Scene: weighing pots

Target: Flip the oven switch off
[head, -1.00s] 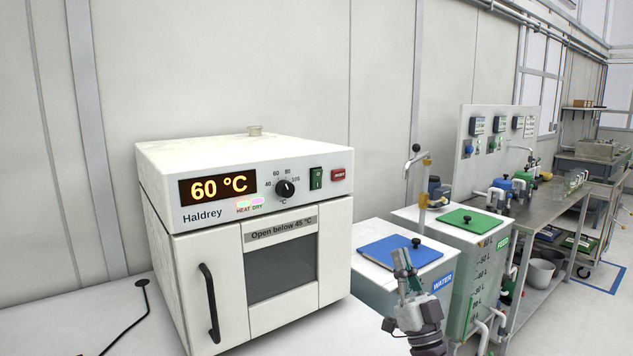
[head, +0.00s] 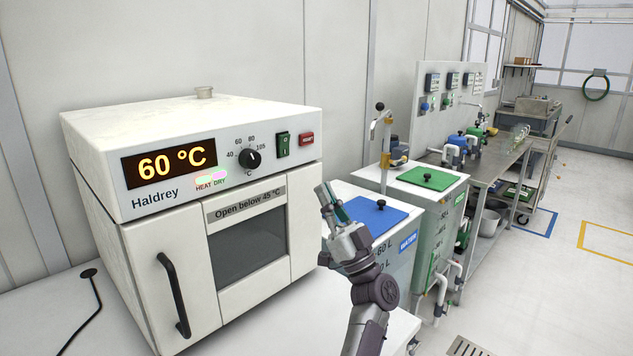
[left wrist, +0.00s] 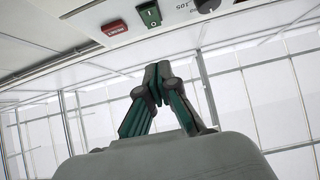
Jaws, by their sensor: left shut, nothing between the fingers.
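The white Haldrey oven (head: 150,215) stands at the left of the head view. Its display reads 60 °C. The green oven switch (head: 283,145) is on the upper right of its front panel, between the black dial (head: 250,158) and the red reset button (head: 306,139). In the left wrist view the green switch (left wrist: 150,14) is at the top edge. My left gripper (head: 327,196) is shut and empty, below and to the right of the switch, apart from it. Its closed fingertips (left wrist: 157,72) show in the left wrist view. My right gripper is not in view.
To the right stand the water tank with a blue lid (head: 372,216) and another tank with a green lid (head: 428,178). A steel bench (head: 490,165) with pumps runs behind. A black cable (head: 90,300) lies left of the oven. The floor at right is mostly clear.

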